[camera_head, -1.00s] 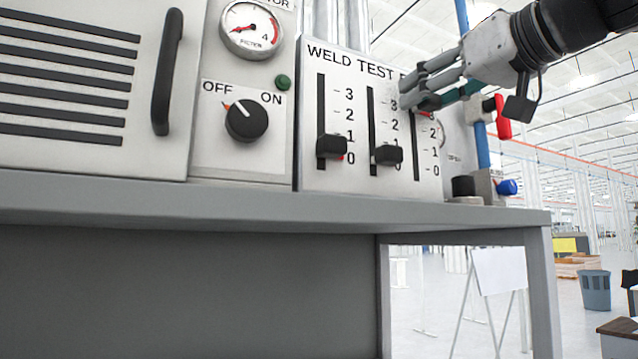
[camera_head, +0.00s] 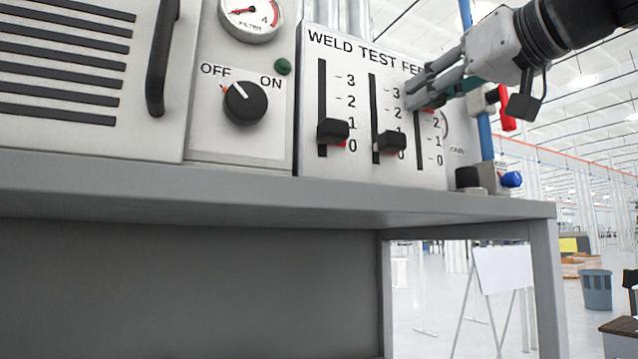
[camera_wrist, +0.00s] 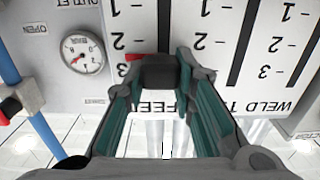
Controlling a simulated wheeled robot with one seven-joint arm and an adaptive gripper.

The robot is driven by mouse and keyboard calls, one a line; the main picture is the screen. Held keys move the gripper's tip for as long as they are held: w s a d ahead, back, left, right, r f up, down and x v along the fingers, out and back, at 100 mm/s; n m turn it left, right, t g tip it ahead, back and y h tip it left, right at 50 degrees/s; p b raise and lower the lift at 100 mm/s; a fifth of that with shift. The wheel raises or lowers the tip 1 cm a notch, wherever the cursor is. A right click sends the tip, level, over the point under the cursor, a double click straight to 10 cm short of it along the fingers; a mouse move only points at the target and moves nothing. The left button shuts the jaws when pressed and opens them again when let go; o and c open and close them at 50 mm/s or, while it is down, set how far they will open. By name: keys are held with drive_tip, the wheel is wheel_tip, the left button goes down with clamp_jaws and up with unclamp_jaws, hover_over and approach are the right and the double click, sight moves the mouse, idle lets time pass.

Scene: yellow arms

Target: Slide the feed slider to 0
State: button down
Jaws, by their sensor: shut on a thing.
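The feed slider's dark knob (camera_wrist: 158,72) sits on the rightmost slot of the weld test panel (camera_head: 318,165). In the wrist view, which is upside down, its red mark lies between 2 and 3. My gripper (camera_head: 412,98) is shut on the knob, with a finger on each side of it (camera_wrist: 160,68). In the head view my fingers hide the knob and the upper part of its slot (camera_head: 419,150); the lower slot shows down to 0.
The left slider knob (camera_head: 333,130) and the middle slider knob (camera_head: 390,141) sit low on their slots, left of my gripper. A blue pipe (camera_head: 485,135) with a red handle (camera_head: 506,110) stands close on the right. A grey bench (camera_head: 300,195) lies below.

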sight(420, 153)
drive_tip(key=shift+f+b, duration=3.4)
drive_tip(key=shift+f, duration=0.8)
drive_tip(key=c, duration=1.4)
unclamp_jaws()
drive_tip(key=shift+c, duration=0.2)
drive_tip(key=shift+o, duration=0.6)
drive_tip(key=shift+s+d+r, duration=0.1)
drive_tip(key=shift+s+r, duration=0.1)
drive_tip(key=v, duration=1.1)
drive_tip(key=shift+s+d, duration=0.15)
drive_tip(key=shift+s, duration=0.1)
drive_tip(key=shift+f, duration=0.1)
